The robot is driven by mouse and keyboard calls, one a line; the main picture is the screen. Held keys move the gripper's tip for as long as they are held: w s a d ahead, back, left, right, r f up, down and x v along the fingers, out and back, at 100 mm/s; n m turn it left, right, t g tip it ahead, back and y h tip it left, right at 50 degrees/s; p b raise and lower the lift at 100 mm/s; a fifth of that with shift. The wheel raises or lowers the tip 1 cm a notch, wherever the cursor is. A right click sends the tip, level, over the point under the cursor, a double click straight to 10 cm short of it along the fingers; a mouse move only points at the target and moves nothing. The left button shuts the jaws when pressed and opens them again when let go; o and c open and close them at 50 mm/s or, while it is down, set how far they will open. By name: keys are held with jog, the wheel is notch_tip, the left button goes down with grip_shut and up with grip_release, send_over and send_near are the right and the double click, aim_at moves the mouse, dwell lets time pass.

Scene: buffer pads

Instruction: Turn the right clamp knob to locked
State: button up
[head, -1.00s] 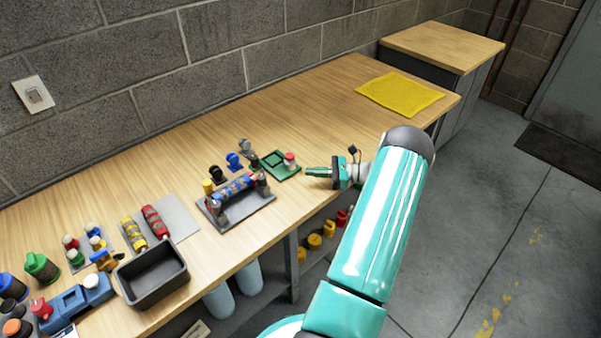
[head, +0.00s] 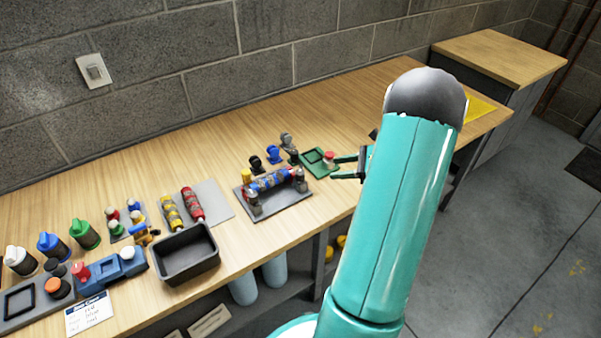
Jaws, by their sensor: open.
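The clamp fixture stands on a grey base plate (head: 284,208) near the front edge of the workbench, with a blue banded roll (head: 270,181) lying across it. The right clamp knob (head: 301,181) is a small grey piece at the roll's right end. A similar grey knob (head: 255,203) stands at its left end. Whether either knob is locked is too small to tell. My gripper (head: 334,167) is open and empty, to the right of the right knob and apart from it, fingers pointing left. My arm hides the gripper's rear.
A green tray (head: 329,172) with a red-topped piece (head: 329,157) is close by my fingertips. Small black and blue pieces (head: 273,154) stand behind the fixture. A black bin (head: 187,254) and red and yellow rolls (head: 193,205) lie left.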

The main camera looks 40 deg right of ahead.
aim_at(303, 172)
jog(key=x, duration=1.3)
jog(key=c, duration=1)
